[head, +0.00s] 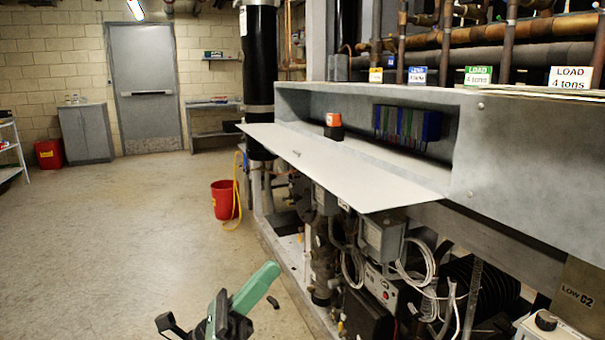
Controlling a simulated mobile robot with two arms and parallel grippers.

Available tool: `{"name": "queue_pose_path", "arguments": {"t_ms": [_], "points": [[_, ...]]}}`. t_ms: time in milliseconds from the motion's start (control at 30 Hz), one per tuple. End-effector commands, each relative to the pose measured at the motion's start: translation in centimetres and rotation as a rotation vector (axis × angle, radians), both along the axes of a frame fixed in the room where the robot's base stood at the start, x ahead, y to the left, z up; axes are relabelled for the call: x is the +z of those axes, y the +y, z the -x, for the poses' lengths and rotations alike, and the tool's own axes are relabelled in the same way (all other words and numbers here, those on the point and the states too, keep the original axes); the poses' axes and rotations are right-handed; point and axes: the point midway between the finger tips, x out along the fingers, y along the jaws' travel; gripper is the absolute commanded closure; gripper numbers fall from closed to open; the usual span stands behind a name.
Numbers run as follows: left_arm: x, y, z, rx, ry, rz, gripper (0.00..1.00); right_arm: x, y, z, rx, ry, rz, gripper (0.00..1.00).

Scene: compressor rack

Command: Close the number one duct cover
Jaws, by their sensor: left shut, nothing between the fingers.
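The duct cover (325,165) is a flat pale grey panel on the front of the long metal duct (535,150). It is swung down and juts out nearly level into the room, so the duct stands open. A small dark spot, perhaps a handle, shows near the middle of the panel. No number is readable on it. My left gripper (222,312) is low at the bottom of the view, in front of and well below the cover, apart from it. It is shut and empty. My right gripper is not in view.
Inside the duct are an orange and black object (334,125) and blue blocks (407,125). Pipes, cables and a grey box (382,236) crowd below the cover. A red bucket (222,199) with a yellow hose stands beyond. The floor at left is clear.

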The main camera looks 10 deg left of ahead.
Motion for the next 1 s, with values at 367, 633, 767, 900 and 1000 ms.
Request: {"name": "queue_pose_path", "arguments": {"t_ms": [367, 633, 767, 900, 1000], "points": [[2.0, 0.3, -3.0, 0.164, -0.086, -0.11, 1.0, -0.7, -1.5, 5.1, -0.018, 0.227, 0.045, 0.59], [5.9, -3.0, -5.2, 0.16, -0.086, -0.107, 1.0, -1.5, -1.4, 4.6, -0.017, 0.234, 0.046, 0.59], [7.7, -4.7, -6.3, 0.16, -0.085, -0.106, 1.0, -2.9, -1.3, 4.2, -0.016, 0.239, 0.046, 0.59], [9.9, -5.0, -6.5, 0.162, -0.085, -0.11, 1.0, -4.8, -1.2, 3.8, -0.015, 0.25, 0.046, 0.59], [10.9, -5.0, -6.5, 0.162, -0.084, -0.109, 1.0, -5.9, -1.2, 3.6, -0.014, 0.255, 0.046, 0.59]]}}
